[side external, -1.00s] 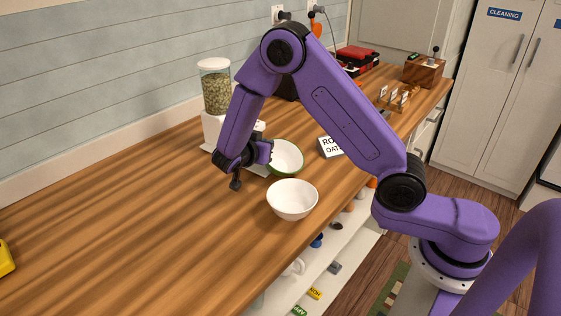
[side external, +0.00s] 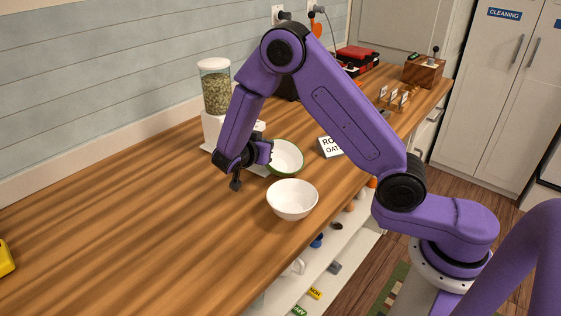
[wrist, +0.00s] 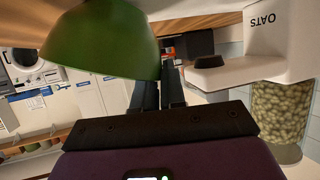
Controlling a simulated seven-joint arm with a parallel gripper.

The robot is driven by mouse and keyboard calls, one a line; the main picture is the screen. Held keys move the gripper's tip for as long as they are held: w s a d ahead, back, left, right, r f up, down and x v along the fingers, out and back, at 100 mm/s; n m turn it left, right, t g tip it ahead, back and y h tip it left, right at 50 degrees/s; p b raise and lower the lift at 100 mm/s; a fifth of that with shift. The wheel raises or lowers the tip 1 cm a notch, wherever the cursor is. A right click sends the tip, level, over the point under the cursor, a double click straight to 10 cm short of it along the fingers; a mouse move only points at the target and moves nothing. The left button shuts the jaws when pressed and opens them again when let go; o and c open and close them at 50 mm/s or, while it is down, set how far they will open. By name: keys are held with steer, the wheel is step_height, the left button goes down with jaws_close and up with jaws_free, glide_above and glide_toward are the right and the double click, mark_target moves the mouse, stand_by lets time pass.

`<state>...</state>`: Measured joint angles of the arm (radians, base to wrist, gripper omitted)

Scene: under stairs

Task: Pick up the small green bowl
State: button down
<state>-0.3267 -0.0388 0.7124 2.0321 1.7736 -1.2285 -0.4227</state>
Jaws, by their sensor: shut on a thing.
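The small green bowl (side external: 287,158) is green outside and white inside. In the side external view it is right of my gripper (side external: 267,153), tilted with its opening toward the camera. In the wrist view the green bowl (wrist: 105,42) fills the upper left, its green outer side facing the camera. My gripper (wrist: 160,85) is shut on the bowl's rim; the fingertips are partly hidden behind the bowl. Whether the bowl touches the counter is hard to tell.
A white bowl (side external: 292,200) stands on the wooden counter (side external: 130,220) just in front. The counter's left part is mostly clear.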

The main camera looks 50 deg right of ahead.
steer(key=shift+r, duration=0.15)
steer(key=shift+r, duration=0.55)
steer(key=s+r, duration=1.1)
steer(key=s, duration=0.3)
steer(key=shift+a+r, duration=0.15)
steer(key=shift+r, duration=0.15)
stand_by(1.4)
steer(key=w+f+n+t+y, duration=0.4)
steer(key=w+n+t+y, duration=0.4)
steer(key=n, duration=0.2)
steer(key=shift+a+n+t+y, duration=0.3)
steer(key=shift+n+t, duration=0.1)
stand_by(0.5)
